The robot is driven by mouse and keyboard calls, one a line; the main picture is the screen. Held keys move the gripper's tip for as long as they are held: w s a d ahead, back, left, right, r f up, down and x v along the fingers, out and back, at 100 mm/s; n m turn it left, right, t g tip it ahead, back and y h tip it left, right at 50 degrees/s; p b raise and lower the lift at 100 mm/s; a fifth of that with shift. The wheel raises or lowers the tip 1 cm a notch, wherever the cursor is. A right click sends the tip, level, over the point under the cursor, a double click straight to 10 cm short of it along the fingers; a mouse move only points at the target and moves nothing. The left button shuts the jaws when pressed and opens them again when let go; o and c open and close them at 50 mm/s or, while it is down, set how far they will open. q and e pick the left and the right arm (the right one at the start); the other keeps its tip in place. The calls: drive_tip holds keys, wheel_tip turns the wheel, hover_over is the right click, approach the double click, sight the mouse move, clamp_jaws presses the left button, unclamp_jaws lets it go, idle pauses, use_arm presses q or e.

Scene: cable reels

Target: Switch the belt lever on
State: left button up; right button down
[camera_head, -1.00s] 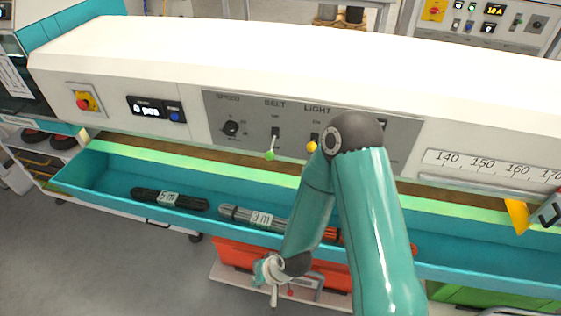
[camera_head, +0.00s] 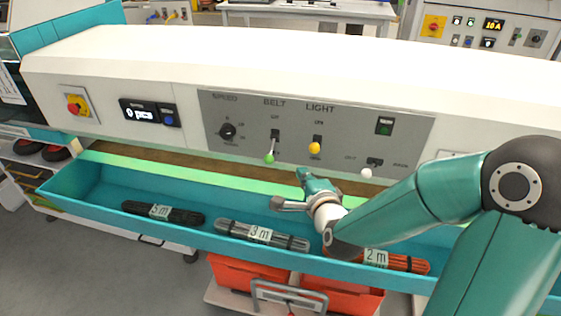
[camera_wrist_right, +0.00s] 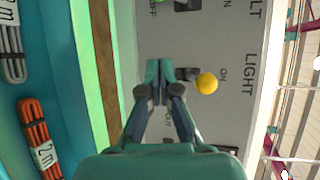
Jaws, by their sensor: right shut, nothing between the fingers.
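The belt lever with its green knob (camera_head: 268,158) sits on the grey panel (camera_head: 219,107) under the BELT label, and its knob hangs down. My right gripper (camera_head: 306,178) is in front of the panel, below and to the right of that knob, apart from it. In the right wrist view its fingers (camera_wrist_right: 160,72) are shut with nothing between them. The yellow knob (camera_wrist_right: 206,83) of the light lever is just beside the fingertips there. My left gripper is out of view.
The yellow light knob (camera_head: 314,147) is to the right of the belt lever, and a white knob (camera_head: 366,173) is further right. Below the panel a teal tray (camera_head: 90,185) holds cable bundles marked 5 m (camera_head: 180,215), 3 m (camera_head: 262,236) and 2 m (camera_head: 400,263).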

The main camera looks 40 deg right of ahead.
sight(271, 149)
drive_tip(key=p+x, duration=0.5)
drive_tip(key=x, duration=0.5)
drive_tip(key=a, duration=0.1)
drive_tip(key=a+p, duration=0.2)
drive_tip(key=a, duration=0.1)
drive_tip(key=shift+w+r, duration=0.2)
drive_tip(key=shift+r, duration=0.05)
